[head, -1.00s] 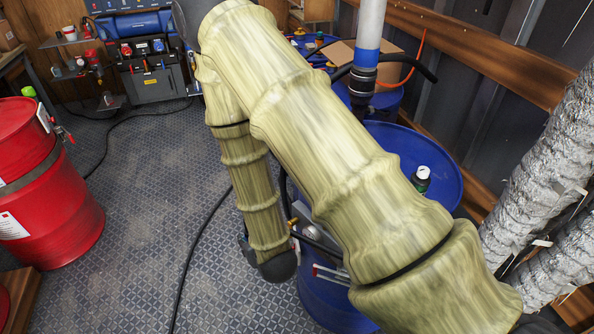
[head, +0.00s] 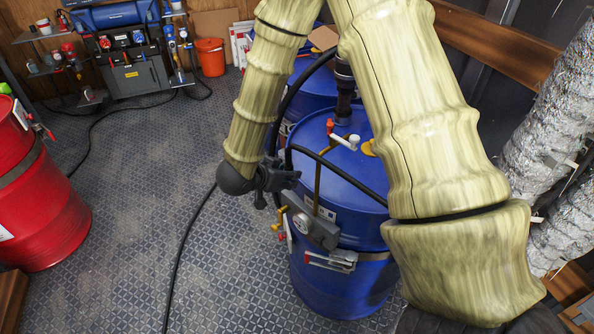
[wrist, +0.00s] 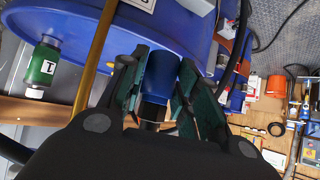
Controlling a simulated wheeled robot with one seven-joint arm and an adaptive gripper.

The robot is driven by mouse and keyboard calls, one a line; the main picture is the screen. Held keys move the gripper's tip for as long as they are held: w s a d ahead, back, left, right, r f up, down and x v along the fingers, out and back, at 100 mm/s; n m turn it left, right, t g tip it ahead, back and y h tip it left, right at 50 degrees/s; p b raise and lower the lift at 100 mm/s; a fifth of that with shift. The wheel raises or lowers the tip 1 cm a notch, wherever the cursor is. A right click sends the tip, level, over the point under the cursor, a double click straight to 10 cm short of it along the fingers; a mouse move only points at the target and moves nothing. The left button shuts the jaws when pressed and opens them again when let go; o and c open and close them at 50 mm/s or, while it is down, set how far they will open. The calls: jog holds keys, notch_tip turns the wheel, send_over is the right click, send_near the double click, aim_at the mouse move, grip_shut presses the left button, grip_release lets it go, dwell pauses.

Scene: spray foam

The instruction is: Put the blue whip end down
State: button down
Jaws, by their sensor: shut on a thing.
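My gripper (head: 284,180) is beside the left side of the near blue drum (head: 375,278), just below its top rim. In the wrist view my gripper (wrist: 168,88) has its green-padded fingers closed around a blue cylinder, the blue whip end (wrist: 158,68), with a dark part below it. The blue drum (wrist: 185,30) fills the area behind it there. I cannot make out the whip end in the head view. A black hose (head: 335,172) runs from near my gripper across the drum top.
A red-and-white valve (head: 346,140) and a yellow cap (head: 369,147) are on the drum top. A red drum (head: 45,215) stands left. A black cable (head: 186,250) crosses otherwise clear floor.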

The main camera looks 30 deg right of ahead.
jog(key=s+r+m+g, duration=0.3)
jog(key=s+m+g, duration=0.3)
jog(key=m, duration=0.1)
jog(key=w+d+p, duration=0.1)
jog(key=w+d, duration=0.1)
jog(key=w, duration=0.2)
jog(key=w+d+f+p, duration=0.1)
jog(key=w+d+p, duration=0.1)
jog(key=w, duration=0.3)
jog(key=w+d+p, duration=0.1)
jog(key=w+d, duration=0.3)
jog(key=shift+w+f, duration=0.3)
jog(key=shift+w, duration=0.05)
notch_tip(320, 180, down, 2)
jog(key=shift+w+f+p, duration=0.15)
jog(key=shift+p, duration=0.75)
jog(key=shift+f, duration=0.65)
jog(key=shift+f, duration=0.6)
jog(key=c, duration=1.1)
grip_release()
jog(key=shift+o, duration=0.2)
